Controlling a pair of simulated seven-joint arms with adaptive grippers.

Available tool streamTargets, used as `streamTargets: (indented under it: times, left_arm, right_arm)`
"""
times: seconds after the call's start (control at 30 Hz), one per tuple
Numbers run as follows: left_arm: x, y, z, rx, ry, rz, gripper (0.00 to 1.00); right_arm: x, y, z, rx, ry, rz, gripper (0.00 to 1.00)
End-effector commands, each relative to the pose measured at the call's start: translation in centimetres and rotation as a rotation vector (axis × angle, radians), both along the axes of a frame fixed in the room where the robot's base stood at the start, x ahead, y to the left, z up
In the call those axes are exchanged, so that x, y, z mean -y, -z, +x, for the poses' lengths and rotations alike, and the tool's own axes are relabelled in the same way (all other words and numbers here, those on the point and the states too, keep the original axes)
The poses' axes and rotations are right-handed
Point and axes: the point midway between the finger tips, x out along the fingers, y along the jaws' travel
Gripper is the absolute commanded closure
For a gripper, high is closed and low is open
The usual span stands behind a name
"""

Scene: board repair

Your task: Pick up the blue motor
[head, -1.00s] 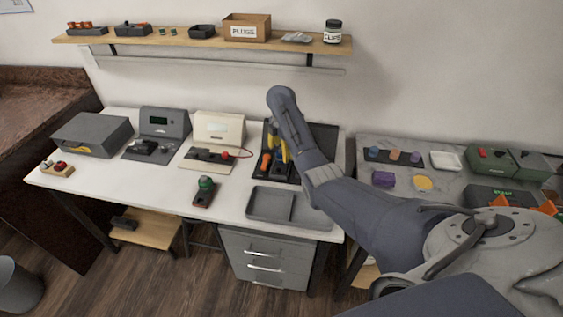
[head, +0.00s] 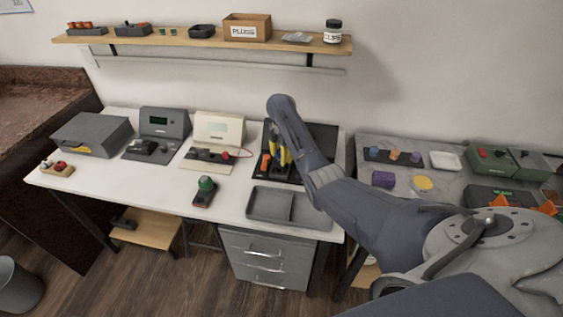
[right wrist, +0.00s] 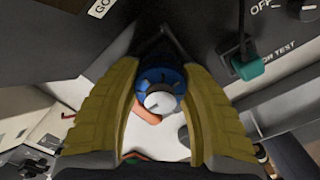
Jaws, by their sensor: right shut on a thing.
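The blue motor (right wrist: 160,84), with a pale round face, sits between the two yellow fingers of my right gripper (right wrist: 165,105) in the right wrist view. The gripper is shut on it. In the head view my right gripper (head: 281,156) is over the dark board at the back right of the white bench, and I cannot make out the motor there. My left gripper is in neither view.
A dark panel with a green-tipped lever (right wrist: 248,68) stands close to the right finger. The white bench holds a grey divided tray (head: 288,207) and a green-topped device (head: 205,191). Bare bench (head: 140,178) lies left of that device.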

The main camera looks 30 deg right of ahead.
Motion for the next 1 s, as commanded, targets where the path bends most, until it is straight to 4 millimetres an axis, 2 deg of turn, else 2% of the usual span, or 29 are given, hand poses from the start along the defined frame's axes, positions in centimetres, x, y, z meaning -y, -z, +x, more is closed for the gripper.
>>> streamTargets:
  times: [0.03, 0.17, 0.47, 0.5, 0.7, 0.87, 1.0]
  left_arm:
    - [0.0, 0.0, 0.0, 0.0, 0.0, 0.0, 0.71]
    - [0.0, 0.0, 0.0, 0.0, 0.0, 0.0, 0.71]
    - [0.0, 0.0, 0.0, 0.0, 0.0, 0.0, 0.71]
    - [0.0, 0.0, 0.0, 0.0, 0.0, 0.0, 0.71]
    - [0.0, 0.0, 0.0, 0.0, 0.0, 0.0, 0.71]
    - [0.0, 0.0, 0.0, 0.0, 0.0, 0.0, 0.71]
    - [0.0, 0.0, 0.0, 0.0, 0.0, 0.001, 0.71]
  right_arm:
    - [0.0, 0.0, 0.0, 0.0, 0.0, 0.0, 0.75]
    - [0.0, 0.0, 0.0, 0.0, 0.0, 0.001, 0.91]
    - [-0.1, 0.0, 0.0, 0.001, 0.0, 0.001, 0.93]
    - [-0.1, 0.0, 0.0, 0.001, 0.0, 0.001, 0.98]
    - [-0.1, -0.2, 0.0, 0.001, -0.001, 0.001, 0.99]
    - [-0.1, -1.5, 0.1, 0.003, -0.002, 0.002, 0.99]
    - [-0.2, -3.8, 0.2, 0.005, -0.002, 0.002, 0.99]
